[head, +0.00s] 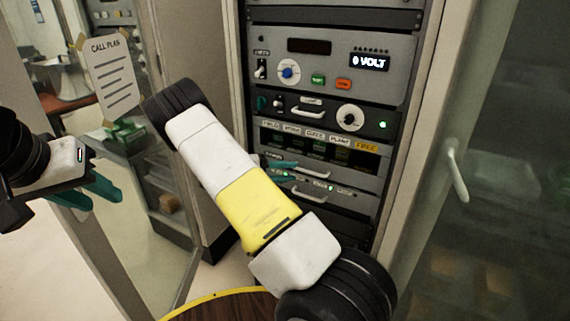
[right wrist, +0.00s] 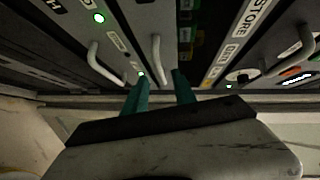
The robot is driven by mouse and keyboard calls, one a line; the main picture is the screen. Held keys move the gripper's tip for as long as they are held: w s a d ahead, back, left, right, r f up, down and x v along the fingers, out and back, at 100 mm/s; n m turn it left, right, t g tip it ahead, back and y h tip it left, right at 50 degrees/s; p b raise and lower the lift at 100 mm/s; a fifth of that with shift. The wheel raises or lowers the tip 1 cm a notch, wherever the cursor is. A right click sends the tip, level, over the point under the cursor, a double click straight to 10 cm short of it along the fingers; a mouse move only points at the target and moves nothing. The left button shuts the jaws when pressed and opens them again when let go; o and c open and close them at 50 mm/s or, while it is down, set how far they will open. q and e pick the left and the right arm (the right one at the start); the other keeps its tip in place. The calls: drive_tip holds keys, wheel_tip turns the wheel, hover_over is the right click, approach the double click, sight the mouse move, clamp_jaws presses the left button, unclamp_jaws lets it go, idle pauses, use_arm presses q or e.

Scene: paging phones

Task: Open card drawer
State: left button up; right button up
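The card drawer (head: 345,160) is in the middle of the rack, below a row of labels, with several dim green cards behind its front. It looks shut. Its pale bar handle (head: 312,173) also shows in the right wrist view (right wrist: 157,58). My right gripper (head: 279,170) is open at the left end of this handle. In the right wrist view its teal fingertips (right wrist: 158,78) stand apart on either side of the handle's near end. I cannot tell whether they touch it. My left gripper (head: 97,198) is open and empty at the far left, away from the rack.
Another drawer handle (head: 309,197) sits just below and shows beside my fingers in the right wrist view (right wrist: 103,62). A panel with knobs (head: 330,70) is above. An open cabinet door (head: 460,130) stands right; a call plan sheet (head: 111,73) hangs left.

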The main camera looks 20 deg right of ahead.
sight(305, 170)
drive_tip(key=d, duration=0.4)
drive_tip(key=d+f, duration=0.1)
drive_tip(key=d, duration=0.1)
drive_tip(key=shift+s, duration=0.35)
clamp_jaws()
idle(1.0)
